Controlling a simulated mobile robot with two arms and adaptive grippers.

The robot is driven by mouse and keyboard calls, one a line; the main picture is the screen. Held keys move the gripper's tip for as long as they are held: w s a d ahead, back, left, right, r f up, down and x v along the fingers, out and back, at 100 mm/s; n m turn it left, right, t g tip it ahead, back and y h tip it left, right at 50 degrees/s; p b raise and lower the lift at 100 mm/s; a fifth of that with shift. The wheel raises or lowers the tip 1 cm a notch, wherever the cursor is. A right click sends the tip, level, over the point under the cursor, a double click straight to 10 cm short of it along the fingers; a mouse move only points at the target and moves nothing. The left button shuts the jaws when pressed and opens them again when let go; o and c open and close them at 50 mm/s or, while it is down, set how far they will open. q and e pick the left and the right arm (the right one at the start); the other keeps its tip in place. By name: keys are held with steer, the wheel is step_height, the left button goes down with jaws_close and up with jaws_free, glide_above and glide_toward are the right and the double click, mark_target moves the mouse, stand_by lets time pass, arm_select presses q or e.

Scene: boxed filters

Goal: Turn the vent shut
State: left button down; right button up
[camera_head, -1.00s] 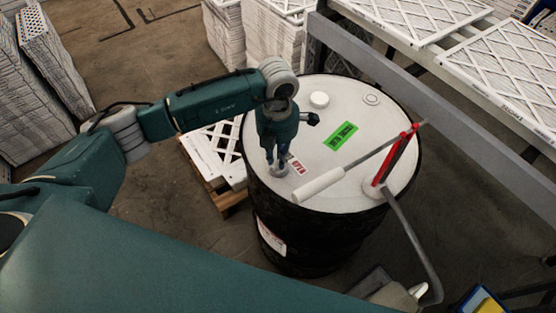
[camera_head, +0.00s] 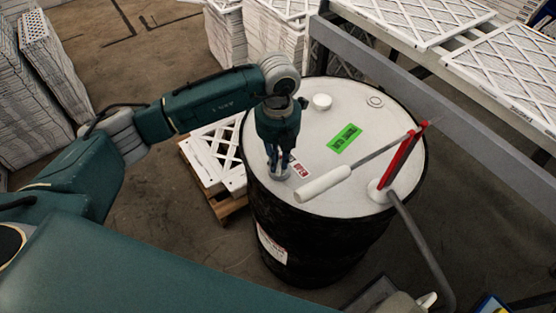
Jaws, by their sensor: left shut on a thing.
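A black drum (camera_head: 330,235) with a white lid (camera_head: 320,110) stands in front of me. The vent (camera_head: 279,175) is a small round grey fitting on the lid near its left edge. My left gripper (camera_head: 278,168) points down over it, its fingers shut on the vent. The fingers and gripper body hide most of the vent, so its turn position cannot be told. My right gripper is not in view.
A grey rail (camera_head: 440,100) passes behind. Filters lie on a pallet (camera_head: 228,207).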

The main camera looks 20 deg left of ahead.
arm_select(q)
steer(key=shift+w+r, duration=0.1)
steer(key=shift+r, duration=0.05)
stand_by(0.3)
steer(key=c, duration=1.7)
jaws_free()
steer(key=shift+o, duration=0.2)
step_height(320, 180, up, 12)
